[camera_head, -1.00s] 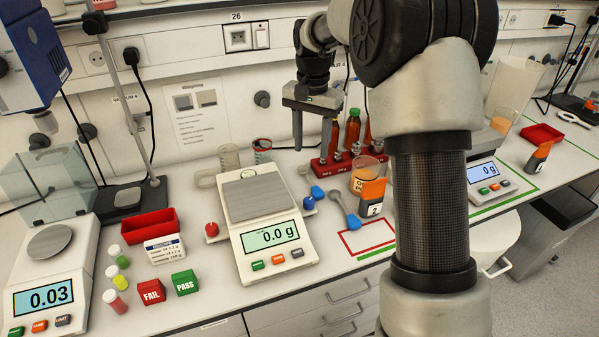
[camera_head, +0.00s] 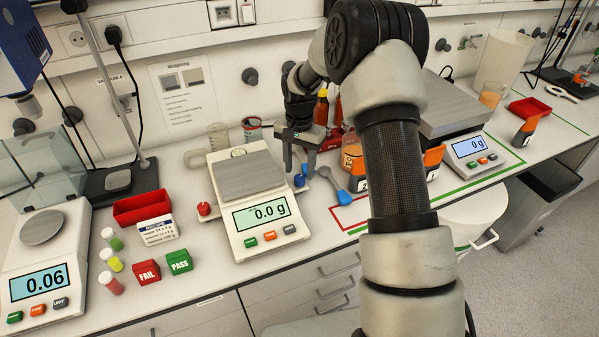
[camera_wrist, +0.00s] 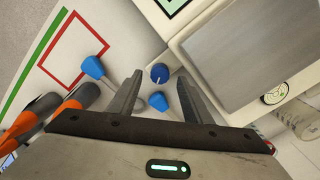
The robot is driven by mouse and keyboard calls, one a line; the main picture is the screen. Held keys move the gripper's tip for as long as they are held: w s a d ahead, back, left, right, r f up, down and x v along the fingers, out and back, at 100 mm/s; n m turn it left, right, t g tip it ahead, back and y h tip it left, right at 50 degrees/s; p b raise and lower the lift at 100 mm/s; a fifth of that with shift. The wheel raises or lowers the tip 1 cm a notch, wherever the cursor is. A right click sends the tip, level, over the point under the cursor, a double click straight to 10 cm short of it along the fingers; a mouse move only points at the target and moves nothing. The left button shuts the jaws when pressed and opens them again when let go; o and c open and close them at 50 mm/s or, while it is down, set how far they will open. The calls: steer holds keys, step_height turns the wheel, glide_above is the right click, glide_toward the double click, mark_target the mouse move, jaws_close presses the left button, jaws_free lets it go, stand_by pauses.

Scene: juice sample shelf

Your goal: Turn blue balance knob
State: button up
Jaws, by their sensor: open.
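The blue balance knob (camera_wrist: 160,73) is a round knob with a white pointer line, low at the side of the middle balance (camera_head: 255,190). In the head view the knob (camera_head: 299,180) shows at the balance's right edge, beside my gripper. My gripper (camera_wrist: 157,88) is open, its two fingers apart, pointing down with the knob seen near the gap between the fingertips. In the head view the gripper (camera_head: 299,170) hangs just right of the balance's pan. No contact with the knob can be seen. The balance display reads 0.0 g.
A red knob (camera_head: 204,208) is at the balance's left.

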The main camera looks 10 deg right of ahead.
mark_target(300, 180)
steer(key=shift+f, duration=1.25)
steer(key=c, duration=1.1)
steer(key=shift+o, duration=0.2)
